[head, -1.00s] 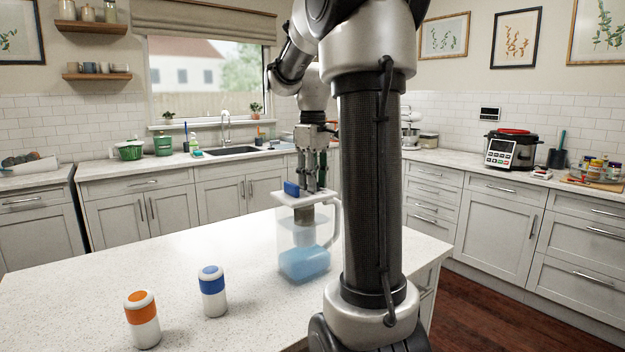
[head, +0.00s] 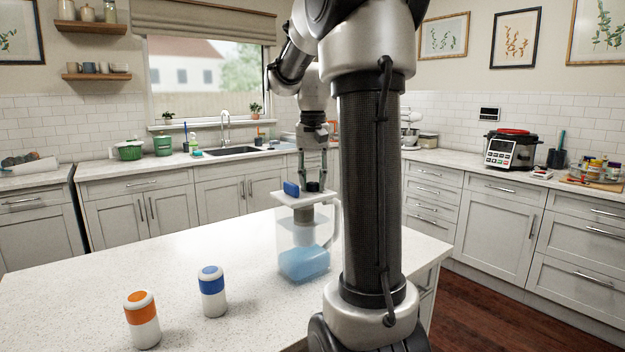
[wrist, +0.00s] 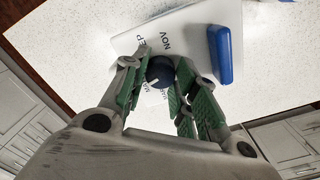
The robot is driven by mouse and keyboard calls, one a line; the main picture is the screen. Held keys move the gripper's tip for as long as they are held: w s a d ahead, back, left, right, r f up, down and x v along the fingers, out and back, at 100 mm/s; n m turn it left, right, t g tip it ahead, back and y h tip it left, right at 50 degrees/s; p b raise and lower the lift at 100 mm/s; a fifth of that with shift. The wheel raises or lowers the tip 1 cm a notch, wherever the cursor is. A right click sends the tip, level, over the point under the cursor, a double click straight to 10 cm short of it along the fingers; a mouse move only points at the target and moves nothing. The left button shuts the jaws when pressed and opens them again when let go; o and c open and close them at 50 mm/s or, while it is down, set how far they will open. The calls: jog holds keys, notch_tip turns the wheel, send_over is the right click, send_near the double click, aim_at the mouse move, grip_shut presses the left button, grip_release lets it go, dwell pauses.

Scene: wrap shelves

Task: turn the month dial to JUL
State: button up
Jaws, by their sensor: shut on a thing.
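A clear pitcher (head: 290,240) with blue liquid stands on the island, with a white lid (head: 287,198) and a blue tab (head: 291,188) on top. The dark round month dial (wrist: 160,70) sits on the lid, with a pale pointer mark toward the lower left of the wrist view. Month letters are printed around it; NOV and part of SEP can be read above it, and the lettering below is partly hidden by my fingers. My gripper (head: 314,180) points down from above, its green-padded fingers closed on the dial's sides; it also shows in the wrist view (wrist: 158,80).
A blue-topped canister (head: 212,292) and an orange-topped canister (head: 142,320) stand toward the front of the white island top (head: 120,270). The island's left part is clear. Counters with a sink (head: 235,151) and a cooker (head: 510,149) lie behind.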

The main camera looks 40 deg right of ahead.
aim_at(313, 183)
jog(key=m, duration=0.3)
jog(key=shift+m, duration=2.2)
jog(key=o, duration=1)
notch_tip(313, 183, up, 12)
